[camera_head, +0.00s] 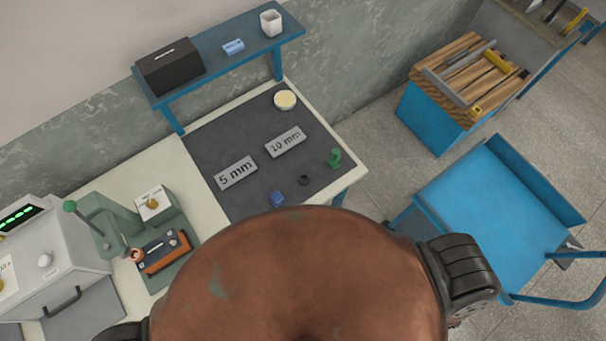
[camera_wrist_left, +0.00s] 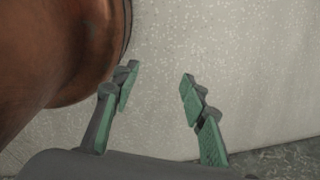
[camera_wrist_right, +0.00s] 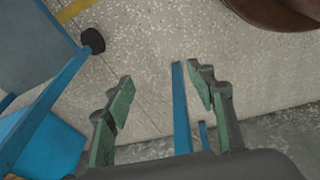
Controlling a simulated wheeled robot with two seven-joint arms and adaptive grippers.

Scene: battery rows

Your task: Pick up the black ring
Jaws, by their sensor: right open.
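A small black ring (camera_head: 304,180) lies on the dark grey mat (camera_head: 212,150) on the workbench in the head view. A green piece (camera_head: 335,158) is to its right and a blue piece (camera_head: 278,198) to its lower left. My left gripper (camera_wrist_left: 158,90) is open and empty in its wrist view, over the floor beside my brown body. My right gripper (camera_wrist_right: 158,92) is open and empty in its wrist view, with floor and a blue bar behind it. Neither gripper shows in the head view, and both are away from the ring.
Plates marked 5 mm (camera_head: 236,173) and 10 mm (camera_head: 286,142) lie on the mat near a round cream-coloured piece (camera_head: 285,99). A blue shelf (camera_head: 215,50) stands behind. A green press (camera_head: 110,225) is at left. A blue cart (camera_head: 492,205) stands at right.

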